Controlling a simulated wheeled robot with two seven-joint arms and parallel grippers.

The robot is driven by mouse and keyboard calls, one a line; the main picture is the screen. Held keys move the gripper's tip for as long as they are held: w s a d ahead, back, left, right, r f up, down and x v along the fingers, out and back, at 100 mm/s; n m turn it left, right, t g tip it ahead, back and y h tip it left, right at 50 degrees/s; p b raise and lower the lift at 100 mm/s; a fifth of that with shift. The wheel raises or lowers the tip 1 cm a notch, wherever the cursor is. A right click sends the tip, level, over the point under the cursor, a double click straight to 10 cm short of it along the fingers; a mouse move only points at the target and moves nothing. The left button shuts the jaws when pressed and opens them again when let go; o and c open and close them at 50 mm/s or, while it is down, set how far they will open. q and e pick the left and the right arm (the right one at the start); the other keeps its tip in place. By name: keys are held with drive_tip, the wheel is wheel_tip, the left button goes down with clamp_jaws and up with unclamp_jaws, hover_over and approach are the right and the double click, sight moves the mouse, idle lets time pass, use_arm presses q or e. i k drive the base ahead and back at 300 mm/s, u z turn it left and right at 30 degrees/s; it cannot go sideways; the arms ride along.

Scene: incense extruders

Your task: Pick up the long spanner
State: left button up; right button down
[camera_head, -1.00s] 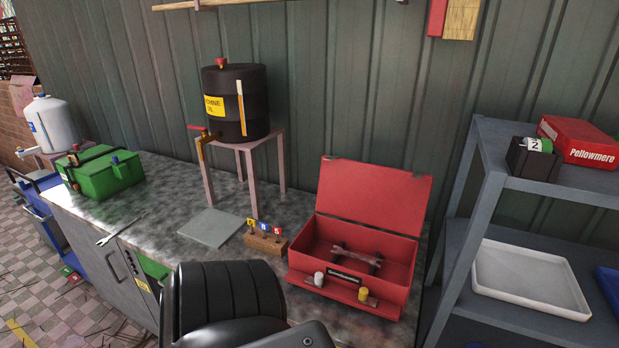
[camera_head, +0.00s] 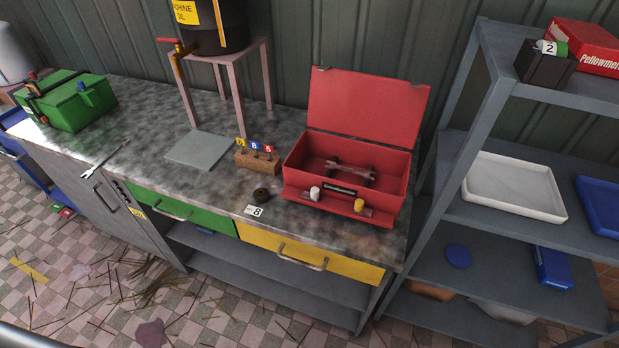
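A long, thin silver spanner (camera_head: 105,158) lies on the left part of the workbench, close to its front edge, with its open jaw toward the front. A second, darker spanner-like tool (camera_head: 350,170) lies inside the open red toolbox (camera_head: 345,212), across dark supports. Which of the two is the longer is hard to tell from here. Neither of my grippers is in view, and nothing touches either tool.
The workbench (camera_head: 215,178) also holds a green box (camera_head: 72,100), a grey plate (camera_head: 200,150), a wooden block with numbered tags (camera_head: 257,162) and a dark ring (camera_head: 261,194). An oil drum stand (camera_head: 231,56) is behind. Grey shelves (camera_head: 480,215) stand at right.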

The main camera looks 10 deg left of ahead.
sight(90, 173)
drive_tip(key=u, duration=2.7)
drive_tip(key=i, duration=1.25)
drive_tip(key=z, duration=2.45)
